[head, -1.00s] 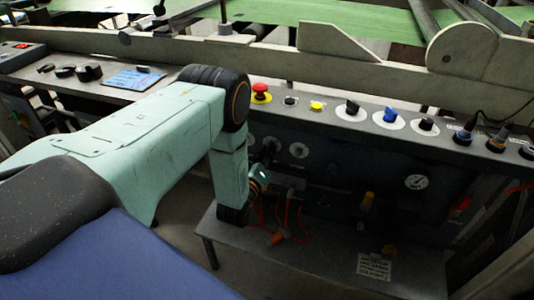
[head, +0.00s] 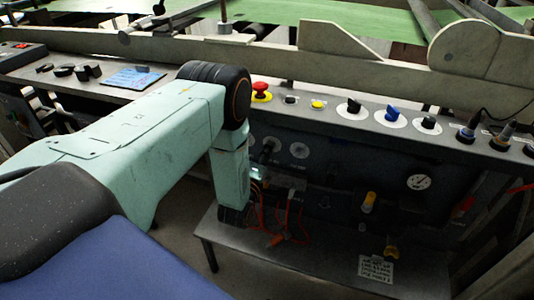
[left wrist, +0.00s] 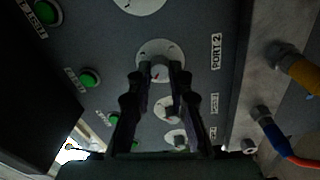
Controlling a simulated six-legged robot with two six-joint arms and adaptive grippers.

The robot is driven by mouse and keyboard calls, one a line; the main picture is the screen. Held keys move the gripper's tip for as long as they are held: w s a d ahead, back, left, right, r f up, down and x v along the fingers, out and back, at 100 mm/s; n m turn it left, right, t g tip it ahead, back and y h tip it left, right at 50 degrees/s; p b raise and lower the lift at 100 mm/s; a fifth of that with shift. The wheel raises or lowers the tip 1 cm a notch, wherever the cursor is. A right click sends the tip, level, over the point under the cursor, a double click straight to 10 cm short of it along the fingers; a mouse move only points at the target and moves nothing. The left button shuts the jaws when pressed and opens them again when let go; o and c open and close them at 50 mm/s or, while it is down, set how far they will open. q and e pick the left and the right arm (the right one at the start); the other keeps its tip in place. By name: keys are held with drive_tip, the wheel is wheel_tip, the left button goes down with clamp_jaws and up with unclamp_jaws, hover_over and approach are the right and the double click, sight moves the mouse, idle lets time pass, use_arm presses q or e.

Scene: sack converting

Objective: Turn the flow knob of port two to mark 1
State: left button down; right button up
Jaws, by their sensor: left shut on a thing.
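The flow knob of port two (left wrist: 160,73) is a small grey knob with a red mark on a round white dial plate, beside the "PORT 2" label (left wrist: 216,51). My left gripper (left wrist: 160,74) is shut on this knob, with one dark finger on each side of it. The exact mark the knob points to is too small to read. In the head view my left gripper (head: 262,172) is at the dark front panel below the console, partly hidden by my own arm. My right gripper is not in view.
Other dial plates (left wrist: 168,108) and green buttons (left wrist: 89,78) share the panel. Hose fittings with a yellow hose (left wrist: 298,68) and a blue one (left wrist: 275,130) stand to the right.

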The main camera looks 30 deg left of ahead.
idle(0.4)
use_arm(q)
drive_tip(key=c, duration=1.2)
unclamp_jaws()
drive_tip(key=shift+s, duration=0.1)
drive_tip(key=v, duration=1.2)
